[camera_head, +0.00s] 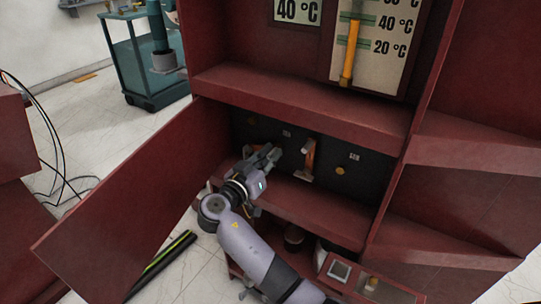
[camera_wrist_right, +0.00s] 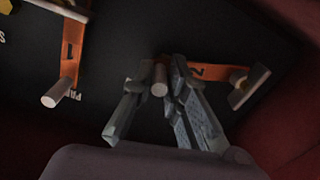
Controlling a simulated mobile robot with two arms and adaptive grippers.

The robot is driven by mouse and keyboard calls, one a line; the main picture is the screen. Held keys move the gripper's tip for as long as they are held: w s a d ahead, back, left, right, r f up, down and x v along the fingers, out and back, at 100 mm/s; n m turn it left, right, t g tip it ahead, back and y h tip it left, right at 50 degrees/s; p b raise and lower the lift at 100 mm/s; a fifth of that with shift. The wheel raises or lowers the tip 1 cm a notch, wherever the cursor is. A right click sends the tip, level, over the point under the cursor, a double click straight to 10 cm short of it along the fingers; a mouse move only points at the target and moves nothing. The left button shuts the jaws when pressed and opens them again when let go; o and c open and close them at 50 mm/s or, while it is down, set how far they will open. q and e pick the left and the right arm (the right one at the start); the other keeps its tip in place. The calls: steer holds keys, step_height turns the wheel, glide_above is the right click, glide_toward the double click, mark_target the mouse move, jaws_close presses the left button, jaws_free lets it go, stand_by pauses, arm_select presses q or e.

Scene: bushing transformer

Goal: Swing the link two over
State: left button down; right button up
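Link two (camera_wrist_right: 205,70) is an orange bar marked 2 on the dark panel. In the right wrist view it lies roughly sideways, with a grey block at its right end. Its round grey handle peg (camera_wrist_right: 160,78) stands between the fingertips of my right gripper (camera_wrist_right: 160,90), which sit close against it on both sides. In the head view my right gripper (camera_head: 269,158) is at the panel and hides most of link two. Link one (camera_wrist_right: 70,50), orange and marked 1, hangs apart to the left in the wrist view; it also shows in the head view (camera_head: 309,156). My left gripper is not in view.
The panel sits in a dark red cabinet (camera_head: 300,105) with a ledge below it and an open door (camera_head: 125,210) at left. A yellow knob (camera_head: 340,170) is right of link one. A thermometer (camera_head: 350,50) is above. A teal trolley (camera_head: 150,75) stands behind.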

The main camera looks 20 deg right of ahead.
jaws_close()
steer(key=shift+r, duration=0.15)
stand_by(0.4)
